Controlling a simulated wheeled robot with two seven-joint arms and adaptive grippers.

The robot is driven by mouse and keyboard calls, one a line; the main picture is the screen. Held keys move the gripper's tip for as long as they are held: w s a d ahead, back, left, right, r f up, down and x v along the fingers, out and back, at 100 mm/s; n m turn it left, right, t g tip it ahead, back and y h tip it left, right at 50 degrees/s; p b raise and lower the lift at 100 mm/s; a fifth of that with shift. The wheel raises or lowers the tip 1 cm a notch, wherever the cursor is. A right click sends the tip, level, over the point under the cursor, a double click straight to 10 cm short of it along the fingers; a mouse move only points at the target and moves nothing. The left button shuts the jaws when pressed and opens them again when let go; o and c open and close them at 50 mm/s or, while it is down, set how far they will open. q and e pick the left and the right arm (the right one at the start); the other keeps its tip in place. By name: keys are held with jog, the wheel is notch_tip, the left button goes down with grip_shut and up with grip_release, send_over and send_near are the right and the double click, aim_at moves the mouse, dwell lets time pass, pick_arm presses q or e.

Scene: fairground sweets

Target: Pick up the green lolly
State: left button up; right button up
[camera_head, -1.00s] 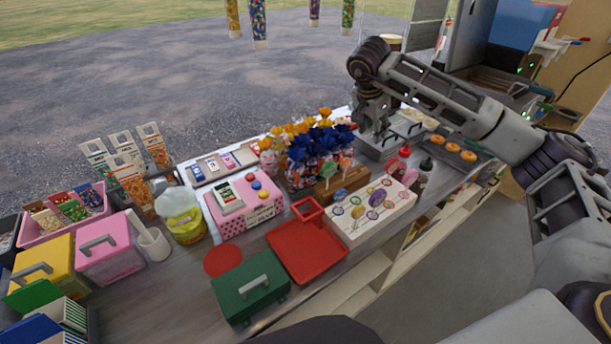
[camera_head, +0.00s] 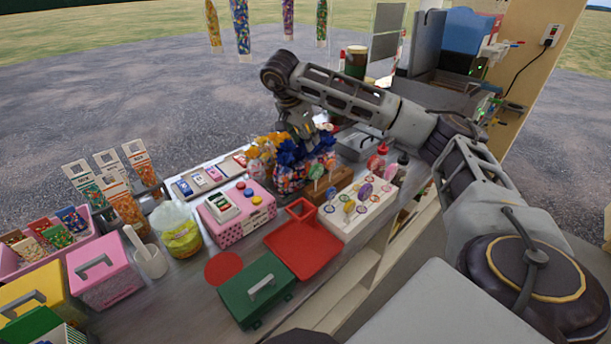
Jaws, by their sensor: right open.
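Several round lollies on sticks stand in a white board (camera_head: 352,230) with coloured rings and in a brown wooden block (camera_head: 336,184) behind it. One lolly at the wooden block looks green (camera_head: 316,171); the discs are small, so its exact shade is hard to tell. A purple lolly (camera_head: 364,191) stands on the white board. My right gripper (camera_head: 302,130) is open and points down, above and behind the lollies, over the wrapped sweet bags. Its fingertips are partly hidden by the bags. My left gripper is out of view.
Sweet bags with blue and orange tops (camera_head: 290,165) crowd the space behind the lollies. A red tray (camera_head: 302,252), a green box (camera_head: 256,290) and a pink box (camera_head: 238,220) stand to the left. Sauce bottles (camera_head: 377,160) stand at the right.

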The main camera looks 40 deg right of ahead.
aim_at(316, 164)
jog(key=shift+s+a, duration=0.2)
jog(key=shift+a, duration=0.15)
jog(key=shift+d+m, duration=0.15)
jog(key=shift+m, duration=0.15)
jog(key=shift+x, duration=4.3)
jog(key=shift+s, duration=0.2)
jog(key=shift+f, duration=0.1)
